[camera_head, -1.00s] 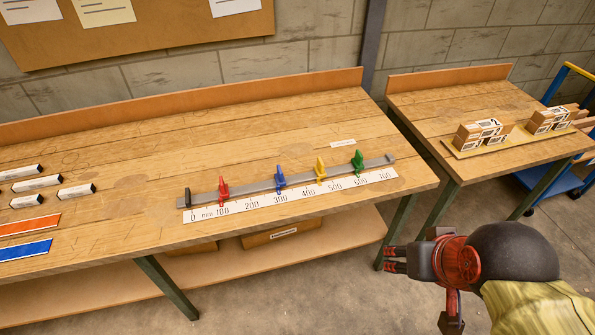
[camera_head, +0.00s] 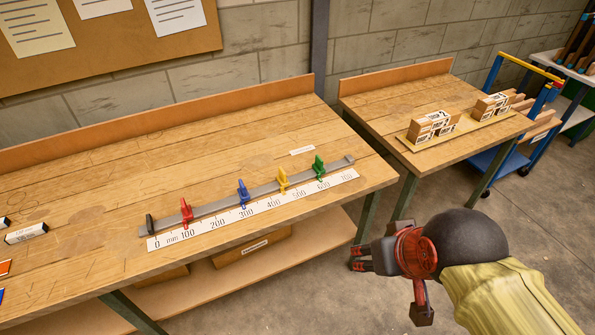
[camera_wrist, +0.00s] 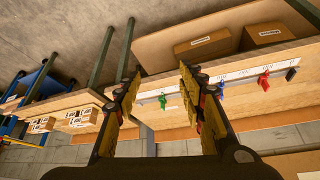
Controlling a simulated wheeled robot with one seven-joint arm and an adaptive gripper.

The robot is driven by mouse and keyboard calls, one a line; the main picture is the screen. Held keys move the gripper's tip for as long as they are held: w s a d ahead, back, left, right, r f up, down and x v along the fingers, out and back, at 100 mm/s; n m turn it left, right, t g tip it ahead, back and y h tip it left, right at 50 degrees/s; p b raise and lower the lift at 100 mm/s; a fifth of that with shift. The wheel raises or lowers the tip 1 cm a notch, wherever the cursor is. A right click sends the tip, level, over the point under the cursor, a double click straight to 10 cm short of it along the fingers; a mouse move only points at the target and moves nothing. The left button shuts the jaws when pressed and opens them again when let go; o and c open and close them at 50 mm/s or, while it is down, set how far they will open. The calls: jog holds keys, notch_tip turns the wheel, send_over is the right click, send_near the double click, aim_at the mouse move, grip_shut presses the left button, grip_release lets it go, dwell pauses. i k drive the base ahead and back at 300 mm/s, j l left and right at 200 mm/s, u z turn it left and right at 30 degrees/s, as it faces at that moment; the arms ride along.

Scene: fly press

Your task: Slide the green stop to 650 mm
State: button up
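The green stop (camera_head: 319,167) stands upright on a grey rail (camera_head: 215,203) on the long bench, near the 600 mark of the white scale (camera_head: 255,209). It is the rightmost stop, just right of the yellow stop (camera_head: 282,180). In the wrist view the green stop (camera_wrist: 163,101) shows small and far off, between the fingers. My gripper (camera_head: 358,258) is in front of the bench, low and right, well apart from the rail. In the wrist view my gripper (camera_wrist: 160,82) has its fingers spread, with nothing between them.
A blue stop (camera_head: 243,192) and a red stop (camera_head: 186,212) stand further left on the rail. A small white label (camera_head: 302,151) lies behind the green stop. A second table (camera_head: 370,99) with boxes stands right, across a gap. Open floor lies around my gripper.

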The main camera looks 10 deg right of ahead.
aim_at(318, 167)
jog(key=i+l, duration=0.4)
jog(key=i, duration=0.15)
jog(key=i+l, duration=0.45)
jog(key=i+j+u, duration=0.05)
jog(key=i, duration=0.05)
